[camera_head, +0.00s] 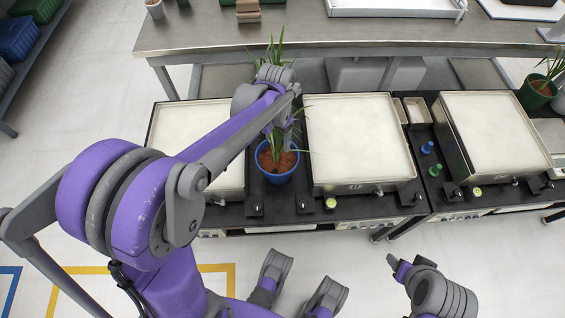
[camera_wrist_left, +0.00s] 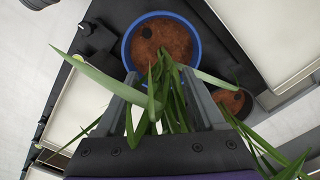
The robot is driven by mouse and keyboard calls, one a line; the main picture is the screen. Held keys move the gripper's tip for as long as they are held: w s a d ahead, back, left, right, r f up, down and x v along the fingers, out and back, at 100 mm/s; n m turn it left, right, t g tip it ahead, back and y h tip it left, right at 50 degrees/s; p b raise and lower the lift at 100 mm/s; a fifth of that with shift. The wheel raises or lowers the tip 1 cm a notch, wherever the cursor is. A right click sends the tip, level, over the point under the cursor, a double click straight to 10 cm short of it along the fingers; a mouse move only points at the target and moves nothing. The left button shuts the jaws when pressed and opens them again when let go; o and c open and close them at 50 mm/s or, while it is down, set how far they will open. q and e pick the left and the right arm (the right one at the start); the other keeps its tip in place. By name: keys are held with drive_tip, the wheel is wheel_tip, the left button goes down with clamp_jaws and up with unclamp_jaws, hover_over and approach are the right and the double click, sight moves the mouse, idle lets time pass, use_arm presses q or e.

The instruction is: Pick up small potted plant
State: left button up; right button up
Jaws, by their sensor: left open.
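A plant in a blue pot (camera_head: 277,168) with brown soil stands on the black bench, between two white-topped scales. My left gripper (camera_head: 285,130) is above this pot, among its leaves. In the left wrist view the blue pot (camera_wrist_left: 196,22) lies just beyond the fingertips. My left gripper (camera_wrist_left: 160,76) is open there, with long green leaves between its fingers. I cannot tell whether the fingers touch them. A second, darker pot with soil (camera_wrist_left: 235,102) shows beside the right finger.
White-topped scales flank the pot, left (camera_head: 185,128) and right (camera_head: 360,140), with another farther right (camera_head: 493,130). Small blue and green bottles (camera_head: 432,160) stand between the right-hand scales. A plant in a green pot (camera_head: 537,92) is at far right. A metal table (camera_head: 390,25) runs behind.

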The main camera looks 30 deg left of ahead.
sight(277, 153)
use_arm(q)
wheel_tip(277, 153, down, 3)
drive_tip(key=shift+r, duration=0.1)
wheel_tip(277, 153, down, 6)
drive_tip(key=shift+a+r+b, duration=0.1)
drive_tip(key=shift+a+b, duration=0.05)
drive_tip(key=shift+b, duration=0.95)
clamp_jaws()
idle(0.5)
